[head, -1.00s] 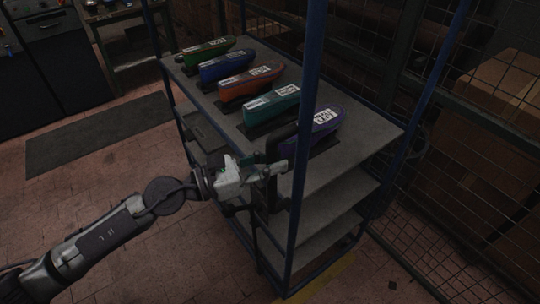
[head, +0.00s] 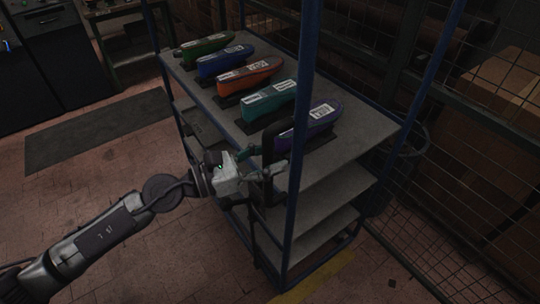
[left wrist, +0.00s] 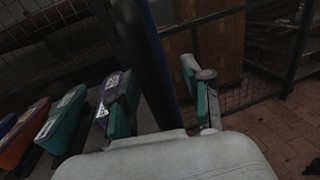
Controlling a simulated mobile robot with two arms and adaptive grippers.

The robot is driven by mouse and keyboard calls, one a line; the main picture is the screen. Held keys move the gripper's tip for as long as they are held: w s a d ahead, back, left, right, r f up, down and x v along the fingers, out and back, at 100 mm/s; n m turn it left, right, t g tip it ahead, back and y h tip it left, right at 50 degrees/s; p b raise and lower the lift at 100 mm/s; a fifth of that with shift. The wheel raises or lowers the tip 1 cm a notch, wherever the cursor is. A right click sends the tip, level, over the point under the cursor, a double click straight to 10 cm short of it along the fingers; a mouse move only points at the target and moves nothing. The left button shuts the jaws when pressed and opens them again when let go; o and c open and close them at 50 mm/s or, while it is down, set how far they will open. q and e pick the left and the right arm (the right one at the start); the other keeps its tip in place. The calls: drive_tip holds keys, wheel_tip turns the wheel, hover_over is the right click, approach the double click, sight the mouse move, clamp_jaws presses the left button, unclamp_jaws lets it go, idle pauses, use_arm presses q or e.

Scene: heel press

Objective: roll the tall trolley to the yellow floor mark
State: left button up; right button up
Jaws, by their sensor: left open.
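The tall trolley (head: 335,190) has blue posts and grey shelves and stands upright in the middle of the head view. A black upright handle (head: 267,145) is at its near left end. The yellow floor mark (head: 322,279) shows as a strip by the trolley's near right foot; the trolley may hide part of it. My left gripper (head: 262,168) is at the handle and near the front post. In the left wrist view its open fingers (left wrist: 160,100) lie on either side of a dark upright bar; contact cannot be told. My right gripper is out of view.
Several coloured, labelled shoe-shaped items (head: 250,75) stand in a row on the top shelf. A wire mesh fence (head: 475,130) and a dark round bin (head: 405,150) are close on the right. A dark mat (head: 100,130) lies on the open floor at left.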

use_arm(q)
drive_tip(key=v, duration=0.7)
drive_tip(key=shift+s, duration=0.2)
idle(0.7)
